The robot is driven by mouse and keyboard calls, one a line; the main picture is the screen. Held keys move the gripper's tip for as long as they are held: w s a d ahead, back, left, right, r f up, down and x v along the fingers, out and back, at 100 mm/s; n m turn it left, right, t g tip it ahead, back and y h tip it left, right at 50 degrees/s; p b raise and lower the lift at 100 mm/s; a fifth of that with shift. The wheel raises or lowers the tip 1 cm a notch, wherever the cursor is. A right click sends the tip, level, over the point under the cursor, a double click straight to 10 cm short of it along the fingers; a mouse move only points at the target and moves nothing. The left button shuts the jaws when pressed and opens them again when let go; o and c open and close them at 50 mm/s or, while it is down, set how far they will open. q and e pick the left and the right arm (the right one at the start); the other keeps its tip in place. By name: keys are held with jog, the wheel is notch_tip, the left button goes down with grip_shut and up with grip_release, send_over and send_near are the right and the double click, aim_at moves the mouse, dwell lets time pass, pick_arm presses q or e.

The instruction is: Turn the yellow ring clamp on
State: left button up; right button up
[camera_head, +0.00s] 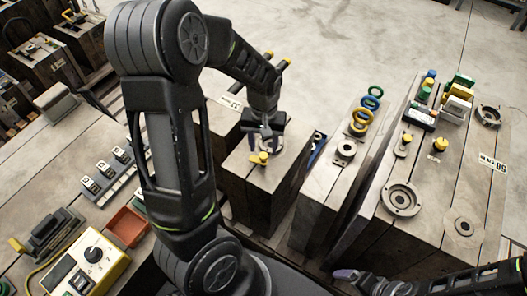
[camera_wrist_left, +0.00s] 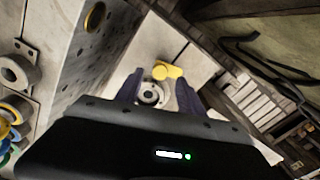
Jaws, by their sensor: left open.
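The yellow clamp (camera_head: 260,158) sits on top of a mould block (camera_head: 240,178) in the middle of the head view, beside a round metal ring (camera_head: 271,143). In the left wrist view the yellow clamp (camera_wrist_left: 167,71) has a rounded knob and a short arm, just beyond the metal ring (camera_wrist_left: 151,94). My left gripper (camera_head: 264,138) is over this block, open, with its purple fingers on either side of the ring in the wrist view. I cannot tell whether a finger touches the clamp. My right gripper (camera_head: 346,274) shows only partly at the bottom; its jaws are unclear.
The neighbouring block (camera_head: 325,185) carries green, blue and yellow rings (camera_head: 362,115). The right-hand block (camera_head: 440,200) holds metal flanges, yellow knobs and small coloured parts. A yellow control box (camera_head: 92,260) and a red tray (camera_head: 127,226) stand at left. Open floor lies behind.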

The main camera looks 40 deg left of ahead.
aim_at(264, 155)
pick_arm(q)
jog(key=shift+f, duration=1.7)
jog(key=shift+c, duration=0.4)
grip_shut()
